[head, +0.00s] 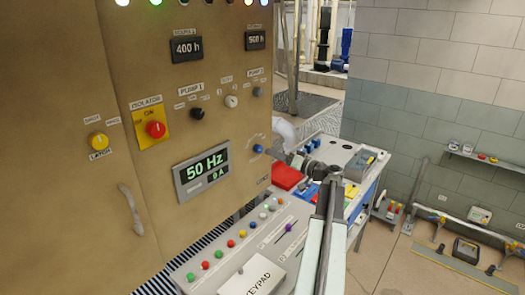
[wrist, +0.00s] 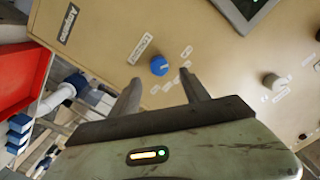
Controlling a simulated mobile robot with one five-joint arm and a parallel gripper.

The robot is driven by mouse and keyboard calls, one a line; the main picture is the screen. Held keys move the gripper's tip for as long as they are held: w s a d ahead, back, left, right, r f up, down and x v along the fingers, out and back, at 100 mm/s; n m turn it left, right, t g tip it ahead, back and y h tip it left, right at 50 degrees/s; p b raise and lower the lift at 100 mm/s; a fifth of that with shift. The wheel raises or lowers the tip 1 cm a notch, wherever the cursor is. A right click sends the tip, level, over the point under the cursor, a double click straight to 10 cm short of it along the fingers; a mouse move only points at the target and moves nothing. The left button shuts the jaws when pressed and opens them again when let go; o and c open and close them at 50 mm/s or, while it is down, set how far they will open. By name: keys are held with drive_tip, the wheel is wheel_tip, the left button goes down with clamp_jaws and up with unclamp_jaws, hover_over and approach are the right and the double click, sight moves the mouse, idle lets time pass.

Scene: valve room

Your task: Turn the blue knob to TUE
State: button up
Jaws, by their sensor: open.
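The blue knob (head: 258,148) is a small round knob low on the right part of the tan cabinet front. Small white labels sit around it, too small to read, so I cannot tell which one it points to. My gripper (head: 274,153) is just right of the knob in the head view, facing the panel. In the wrist view the blue knob (wrist: 159,66) lies ahead of my gripper (wrist: 160,80), roughly centred between the two open fingertips. The fingers appear apart from the knob and hold nothing.
A 50 Hz display (head: 206,166) is left of the knob. A grey-white knob (wrist: 273,81) shows at the right in the wrist view. A sloped console (head: 235,245) with coloured buttons lies below. A red bin (head: 287,176) and a cluttered bench stand right of the cabinet.

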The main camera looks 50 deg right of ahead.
sight(261, 150)
drive_tip(key=w, duration=0.6)
drive_tip(key=shift+w+a, duration=0.35)
drive_tip(key=shift+a, duration=0.05)
clamp_jaws()
